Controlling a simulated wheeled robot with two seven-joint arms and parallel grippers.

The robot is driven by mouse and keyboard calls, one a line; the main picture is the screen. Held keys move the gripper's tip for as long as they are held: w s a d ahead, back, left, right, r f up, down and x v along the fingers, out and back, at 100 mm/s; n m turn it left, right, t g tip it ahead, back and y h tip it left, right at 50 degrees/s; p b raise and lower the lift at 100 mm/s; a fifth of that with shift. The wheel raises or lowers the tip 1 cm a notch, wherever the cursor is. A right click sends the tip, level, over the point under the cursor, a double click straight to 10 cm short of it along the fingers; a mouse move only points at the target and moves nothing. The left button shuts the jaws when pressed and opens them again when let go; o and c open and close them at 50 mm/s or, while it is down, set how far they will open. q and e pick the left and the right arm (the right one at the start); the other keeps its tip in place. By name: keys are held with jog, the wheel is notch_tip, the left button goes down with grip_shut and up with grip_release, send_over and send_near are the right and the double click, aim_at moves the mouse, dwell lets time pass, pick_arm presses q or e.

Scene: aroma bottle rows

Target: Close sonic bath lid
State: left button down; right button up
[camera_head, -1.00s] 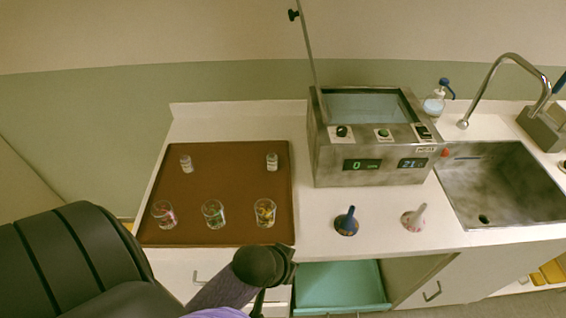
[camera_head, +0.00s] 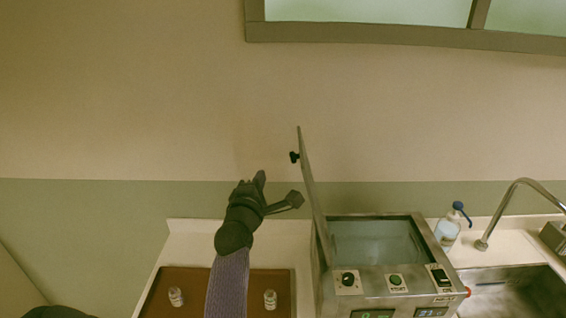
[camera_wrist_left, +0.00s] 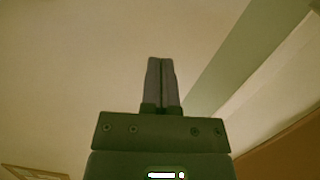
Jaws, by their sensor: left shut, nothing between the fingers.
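The sonic bath (camera_head: 400,285) is a steel box on the counter at the lower right of the head view. Its basin (camera_head: 378,240) is uncovered. Its lid (camera_head: 314,200) stands upright, seen nearly edge-on along the left side of the bath, with a dark knob (camera_head: 294,157) on its left face. My left gripper (camera_head: 261,178) is raised to the left of the lid, apart from it. Its fingers are shut with nothing between them, as the left wrist view (camera_wrist_left: 162,82) also shows. My right gripper is not in view.
A brown tray (camera_head: 200,290) with two small glass bottles (camera_head: 176,296) lies below my left arm. A wash bottle (camera_head: 449,228), a curved faucet (camera_head: 505,210) and a sink (camera_head: 510,290) are right of the bath. The wall behind is bare below the window frame (camera_head: 400,36).

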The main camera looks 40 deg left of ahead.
pick_arm(q)
jog(key=w+r+p, duration=0.1)
jog(key=w, duration=0.6)
jog(key=shift+d, duration=0.25)
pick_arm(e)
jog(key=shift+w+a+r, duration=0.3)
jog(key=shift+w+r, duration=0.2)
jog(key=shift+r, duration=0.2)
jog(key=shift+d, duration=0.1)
